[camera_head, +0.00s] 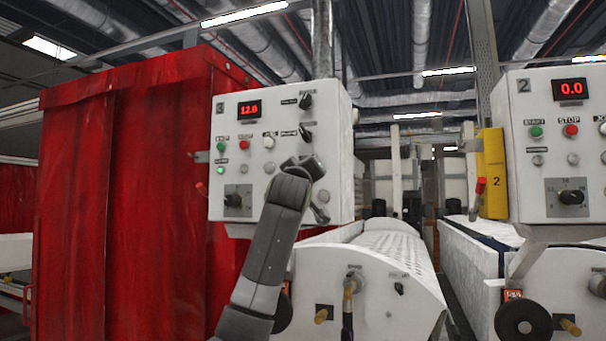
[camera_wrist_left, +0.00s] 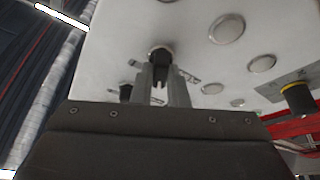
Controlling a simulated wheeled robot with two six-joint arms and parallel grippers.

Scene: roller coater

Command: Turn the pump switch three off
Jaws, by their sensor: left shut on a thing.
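The control panel marked 3 (camera_head: 338,150) is a white box with a red display reading 12.0. Two black rotary switches show at its upper right, an upper one (camera_head: 305,101) and a lower one (camera_head: 306,132) with a label beside it that seems to read PUMP. My left arm rises in front of the panel and hides part of its face. In the left wrist view, my left gripper (camera_wrist_left: 162,77) is shut on a black switch knob (camera_wrist_left: 159,53) on the panel. Which way the knob points cannot be told. My right gripper is out of view.
A red curtain (camera_head: 130,190) stands left of the panel. A black dial (camera_head: 235,200) sits low on the panel. White roller machinery (camera_head: 370,270) is below. A second panel (camera_head: 550,150), reading 0.0, and a yellow box (camera_head: 492,172) stand to the right.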

